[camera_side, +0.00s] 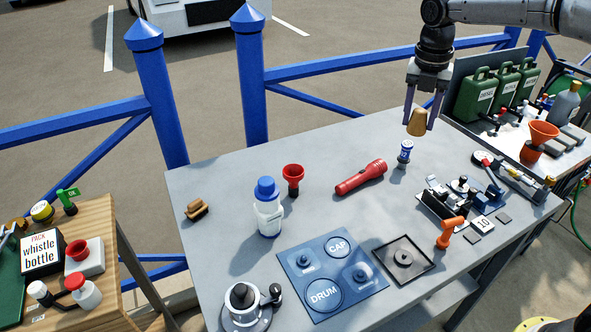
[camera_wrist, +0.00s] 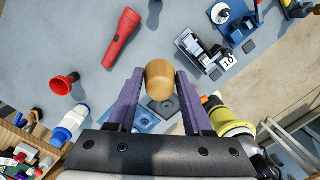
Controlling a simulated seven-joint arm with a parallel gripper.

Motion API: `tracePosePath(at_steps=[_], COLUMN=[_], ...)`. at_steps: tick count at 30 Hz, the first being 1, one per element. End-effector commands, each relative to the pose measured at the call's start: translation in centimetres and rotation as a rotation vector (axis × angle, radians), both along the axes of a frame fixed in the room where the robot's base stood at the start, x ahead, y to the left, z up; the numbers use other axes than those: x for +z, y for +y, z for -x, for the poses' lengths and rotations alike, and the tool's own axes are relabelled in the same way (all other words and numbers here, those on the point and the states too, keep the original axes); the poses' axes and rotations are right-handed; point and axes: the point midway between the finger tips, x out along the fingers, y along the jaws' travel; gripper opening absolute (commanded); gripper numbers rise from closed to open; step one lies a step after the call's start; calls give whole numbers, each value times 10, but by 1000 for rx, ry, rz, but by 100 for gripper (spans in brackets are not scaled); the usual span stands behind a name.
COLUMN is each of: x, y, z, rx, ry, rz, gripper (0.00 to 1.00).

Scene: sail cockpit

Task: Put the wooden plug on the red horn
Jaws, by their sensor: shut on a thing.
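The wooden plug (camera_side: 417,122), a tan tapered piece, is between the fingers of my gripper (camera_side: 418,122), in the air above the back right part of the grey table. In the wrist view the plug (camera_wrist: 160,79) sits between the two purple fingertips, and my gripper (camera_wrist: 158,85) is shut on it. The red horn (camera_side: 292,175) stands on the table with its wide mouth up, left of the middle and well apart from the plug. In the wrist view the red horn (camera_wrist: 64,84) is at the left.
A blue-capped white bottle (camera_side: 268,212) stands beside the horn. A red flashlight (camera_side: 361,177) lies between horn and gripper. A small blue-and-white can (camera_side: 404,154) is below the plug. A blue board (camera_side: 331,276) lies in front. The table's back left is mostly clear.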

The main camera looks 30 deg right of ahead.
Motion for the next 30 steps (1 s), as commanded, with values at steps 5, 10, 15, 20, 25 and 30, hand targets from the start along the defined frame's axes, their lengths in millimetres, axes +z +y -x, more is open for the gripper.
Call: tracePosePath(at_steps=[5, 10, 15, 20, 25, 30], x=[13, 17, 14, 8, -7, -20], y=[89, 150, 181, 192, 201, 210], z=[-11, -8, -1, -10, -39, -67], rx=[187, 308, 372, 387, 386, 385], ry=[-16, -31, -28, -26, -24, -26], rz=[-3, -7, -7, -7, -7, -7], gripper=[0, 0, 0, 0, 0, 0])
